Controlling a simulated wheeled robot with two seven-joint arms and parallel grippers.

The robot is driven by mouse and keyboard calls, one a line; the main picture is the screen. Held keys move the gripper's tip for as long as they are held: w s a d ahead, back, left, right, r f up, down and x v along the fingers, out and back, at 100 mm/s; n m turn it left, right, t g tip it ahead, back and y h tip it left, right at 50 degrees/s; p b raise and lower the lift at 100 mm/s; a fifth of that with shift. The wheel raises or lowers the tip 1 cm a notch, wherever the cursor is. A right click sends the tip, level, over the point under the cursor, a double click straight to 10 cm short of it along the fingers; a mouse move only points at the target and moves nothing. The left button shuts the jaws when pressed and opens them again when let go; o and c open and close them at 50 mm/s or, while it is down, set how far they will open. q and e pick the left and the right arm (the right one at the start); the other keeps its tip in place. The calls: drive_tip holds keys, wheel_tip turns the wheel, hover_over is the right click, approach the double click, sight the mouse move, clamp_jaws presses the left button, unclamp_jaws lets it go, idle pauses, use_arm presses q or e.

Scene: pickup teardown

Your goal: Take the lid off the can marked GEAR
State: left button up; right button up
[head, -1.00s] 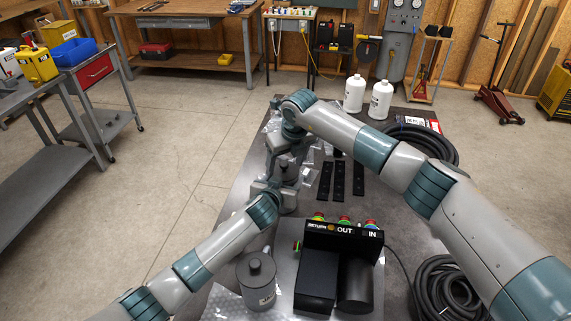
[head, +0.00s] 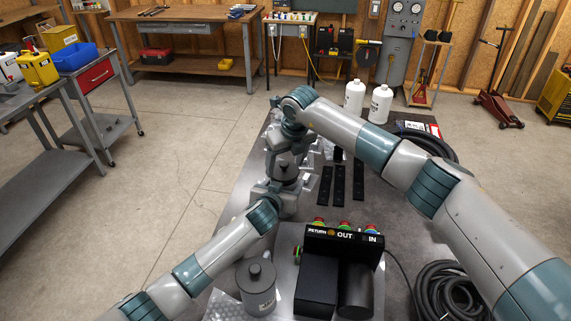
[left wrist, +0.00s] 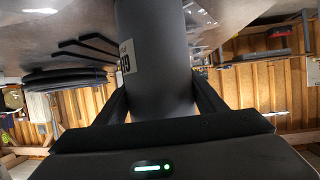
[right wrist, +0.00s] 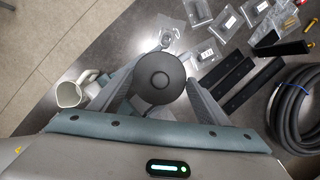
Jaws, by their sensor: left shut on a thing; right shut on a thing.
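A dark grey can (left wrist: 155,70) stands between my two grippers. Its pale label shows only in part in the left wrist view, and I cannot read GEAR on it. My left gripper (left wrist: 158,100) is shut around the can's body. My right gripper (right wrist: 158,92) comes from above and is shut on the round dark lid (right wrist: 158,76). In the head view the lid (head: 286,172) shows between my arms, and the can's body is mostly hidden. I cannot see a gap between lid and can.
A second grey can (head: 257,286) with a knobbed lid stands near left, beside a black unit (head: 343,240) marked RETURN, OUT and IN. Black strips (head: 341,184), coiled hose (head: 450,290) and two white bottles (head: 380,103) occupy the table.

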sight(283, 162)
drive_tip(key=shift+r, duration=2)
use_arm(q)
drive_tip(key=o, duration=1.6)
drive_tip(key=shift+s, duration=0.15)
use_arm(e)
drive_tip(key=shift+f, duration=0.1)
drive_tip(key=shift+f+b, duration=1.05)
drive_tip(key=shift+b, duration=0.1)
use_arm(q)
drive_tip(key=shift+v, duration=3.6)
use_arm(e)
drive_tip(key=shift+f, duration=0.2)
